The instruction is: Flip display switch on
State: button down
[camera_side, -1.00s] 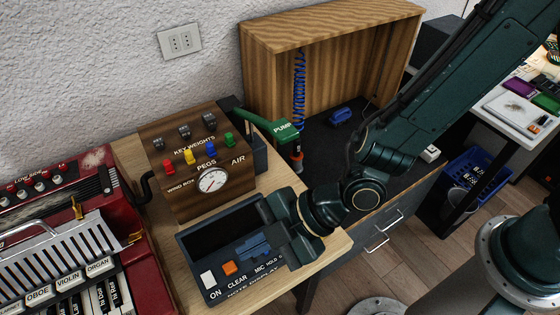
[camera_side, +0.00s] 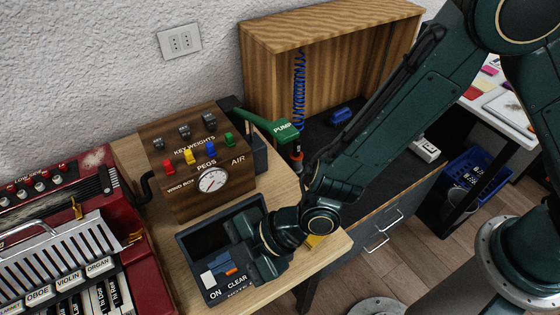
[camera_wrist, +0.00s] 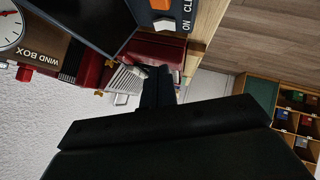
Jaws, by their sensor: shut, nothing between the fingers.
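The display panel (camera_side: 188,247) is a dark box with a recess on the wooden bench, lettered ON and CLEAR along its front. The white switch (camera_side: 207,280) sits above the ON lettering. An orange switch (camera_side: 230,270) sits to its right, partly covered by my fingers. My gripper (camera_side: 219,262) is shut and empty, its fingertips just behind and above these two switches. I cannot tell whether they touch.
A red accordion (camera_side: 75,245) stands to the left. Behind the panel is a wooden wind box (camera_side: 213,205) with a gauge and coloured pegs. A green pump handle (camera_side: 272,126) juts out beside it. A yellow object (camera_side: 316,241) shows past my wrist.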

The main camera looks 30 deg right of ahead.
aim_at(209, 280)
jog(key=x, duration=0.4)
jog(key=shift+w+d+f, duration=0.15)
jog(key=shift+d+f, duration=0.15)
jog(key=shift+f, duration=0.05)
jog(key=shift+w+f, duration=0.25)
jog(key=shift+f, duration=0.35)
jog(key=shift+w+f, duration=0.3)
jog(key=shift+f, duration=0.25)
jog(key=shift+w, duration=0.1)
